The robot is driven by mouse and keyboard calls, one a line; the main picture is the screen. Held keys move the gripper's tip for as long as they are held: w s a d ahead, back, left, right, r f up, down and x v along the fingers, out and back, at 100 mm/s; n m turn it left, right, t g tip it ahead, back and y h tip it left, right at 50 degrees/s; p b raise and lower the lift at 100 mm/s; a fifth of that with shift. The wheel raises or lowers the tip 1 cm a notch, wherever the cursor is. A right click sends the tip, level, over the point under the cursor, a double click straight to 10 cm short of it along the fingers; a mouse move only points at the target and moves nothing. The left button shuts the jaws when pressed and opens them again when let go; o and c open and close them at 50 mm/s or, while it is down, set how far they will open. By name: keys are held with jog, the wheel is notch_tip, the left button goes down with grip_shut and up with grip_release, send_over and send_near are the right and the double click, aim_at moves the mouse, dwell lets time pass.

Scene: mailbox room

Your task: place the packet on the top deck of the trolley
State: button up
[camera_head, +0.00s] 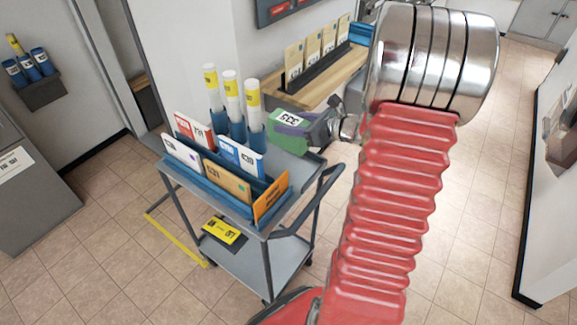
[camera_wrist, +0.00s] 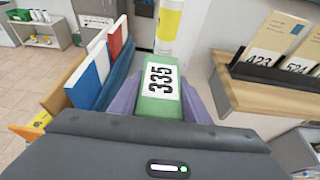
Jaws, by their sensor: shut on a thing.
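The packet (camera_head: 286,121) is green with a white label reading 335. My gripper (camera_head: 305,127) is shut on it, with purple fingers on its sides. In the head view it is over the right back part of the trolley's top deck (camera_head: 294,168), beside the tubes; I cannot tell how high above the deck it is. In the wrist view the packet (camera_wrist: 158,85) sits between the fingers (camera_wrist: 160,100), label facing the camera. The trolley is grey with a lower shelf (camera_head: 245,262). Part of the top deck is hidden behind the gripper and the blue rack.
A blue rack (camera_head: 222,190) of envelopes fills the deck's front. Yellow-banded tubes (camera_head: 231,95) stand in blue holders behind it. A wooden shelf (camera_head: 318,78) with numbered envelopes is on the wall behind. A yellow-labelled item (camera_head: 225,232) lies on the lower shelf. Bare deck shows at right.

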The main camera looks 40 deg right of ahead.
aim_at(290, 138)
jog(key=shift+f, duration=2.9)
jog(key=shift+w+f, duration=0.1)
jog(key=shift+f, duration=2)
jog(key=shift+f, duration=0.1)
jog(key=o, duration=1.2)
